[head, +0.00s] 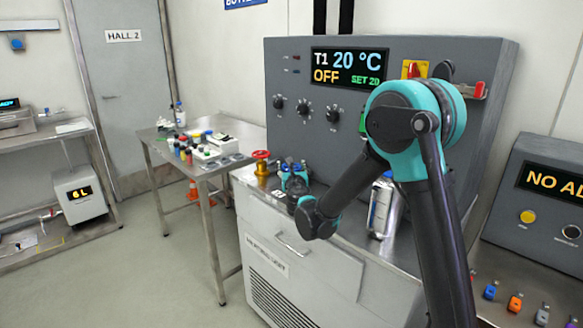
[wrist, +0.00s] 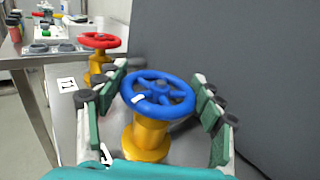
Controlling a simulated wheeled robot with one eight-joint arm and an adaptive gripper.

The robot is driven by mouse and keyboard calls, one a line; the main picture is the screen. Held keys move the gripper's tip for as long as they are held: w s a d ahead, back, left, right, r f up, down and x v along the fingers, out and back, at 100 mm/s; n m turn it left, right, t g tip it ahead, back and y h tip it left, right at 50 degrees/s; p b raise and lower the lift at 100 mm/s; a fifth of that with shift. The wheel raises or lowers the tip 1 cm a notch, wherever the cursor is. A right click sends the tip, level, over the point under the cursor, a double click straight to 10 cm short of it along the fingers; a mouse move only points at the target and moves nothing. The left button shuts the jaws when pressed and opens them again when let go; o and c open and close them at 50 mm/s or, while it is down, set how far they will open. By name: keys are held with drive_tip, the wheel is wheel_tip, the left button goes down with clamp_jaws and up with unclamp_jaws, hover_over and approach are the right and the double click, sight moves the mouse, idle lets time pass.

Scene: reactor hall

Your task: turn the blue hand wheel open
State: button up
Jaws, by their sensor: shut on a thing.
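The blue hand wheel (wrist: 158,92) sits on a yellow valve body (wrist: 147,136) in the wrist view, with a small white mark on the left of its rim. My gripper (wrist: 160,80) has its green-padded fingers on either side of the wheel, shut on its rim. In the head view my gripper (head: 293,178) is at the left end of the steel counter, and it and my arm mostly hide the blue wheel there.
A red hand wheel (wrist: 99,40) on a yellow body stands close behind on the left, also in the head view (head: 261,155). A white label card (wrist: 66,84) lies on the counter. The grey panel (wrist: 230,55) rises close on the right. A bottle (head: 381,205) stands farther right.

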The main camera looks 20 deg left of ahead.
drive_tip(key=n+g+y, duration=0.1)
drive_tip(key=y, duration=0.1)
drive_tip(key=n+g+y, duration=0.1)
drive_tip(key=n+y, duration=0.1)
drive_tip(key=shift+d+g+y, duration=0.1)
drive_tip(key=shift+g+y, duration=0.2)
drive_tip(key=shift+n+g+y, duration=1.3)
drive_tip(key=shift+n+y, duration=0.1)
drive_tip(key=o, duration=1.2)
drive_tip(key=shift+a, duration=0.2)
drive_tip(key=shift+c, duration=0.2)
wheel_tip(320, 180, up, 10)
